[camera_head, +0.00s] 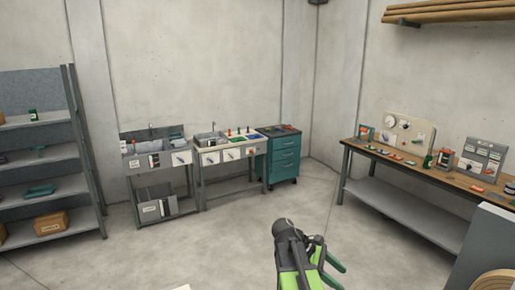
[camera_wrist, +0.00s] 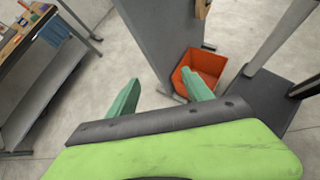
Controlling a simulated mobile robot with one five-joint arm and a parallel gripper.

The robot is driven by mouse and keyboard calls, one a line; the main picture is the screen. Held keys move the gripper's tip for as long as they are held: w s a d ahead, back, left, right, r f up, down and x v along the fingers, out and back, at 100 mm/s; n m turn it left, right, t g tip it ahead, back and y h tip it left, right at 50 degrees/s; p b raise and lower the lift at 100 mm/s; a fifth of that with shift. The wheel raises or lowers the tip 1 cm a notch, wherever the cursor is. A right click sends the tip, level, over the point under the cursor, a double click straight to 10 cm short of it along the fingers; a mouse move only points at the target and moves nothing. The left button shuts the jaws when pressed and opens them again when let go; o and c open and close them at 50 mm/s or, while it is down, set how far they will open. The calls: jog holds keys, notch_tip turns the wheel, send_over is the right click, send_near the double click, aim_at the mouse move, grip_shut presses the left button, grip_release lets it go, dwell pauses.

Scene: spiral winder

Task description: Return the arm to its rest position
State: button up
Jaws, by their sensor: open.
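My gripper (camera_wrist: 160,93) shows in the wrist view with its two green fingers spread apart. Nothing is between the fingers; the space between them shows bare floor and the base of a grey panel. In the head view my green and dark grey arm stands at the bottom centre, with my gripper (camera_head: 332,262) at its right side. It is in the air over open floor, apart from the benches. The lower part of the arm is cut off by the picture's edge.
An orange bin (camera_wrist: 205,68) stands beyond the fingers, beside a grey panel (camera_wrist: 160,40). In the head view a workbench (camera_head: 410,195) stands right, a teal drawer cabinet (camera_head: 284,160) and sink tables at the back, shelves (camera_head: 38,155) left. The middle floor is clear.

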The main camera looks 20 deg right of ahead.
jog(key=w+a+f+m+t+y+b, duration=0.1)
jog(key=w+a+f+m+t+y, duration=0.1)
jog(key=a, duration=0.8)
jog(key=w+a+f+m+t+y+b, duration=0.1)
jog(key=w+a+f+m+t+y, duration=0.1)
jog(key=a+f, duration=0.5)
jog(key=w+a+f+m+t+y+b, duration=0.1)
jog(key=a+f+m+y, duration=0.3)
jog(key=a, duration=1)
jog(key=shift+w+f+m+t, duration=0.55)
jog(key=shift+w+m+t, duration=0.05)
jog(key=shift+w+m, duration=0.15)
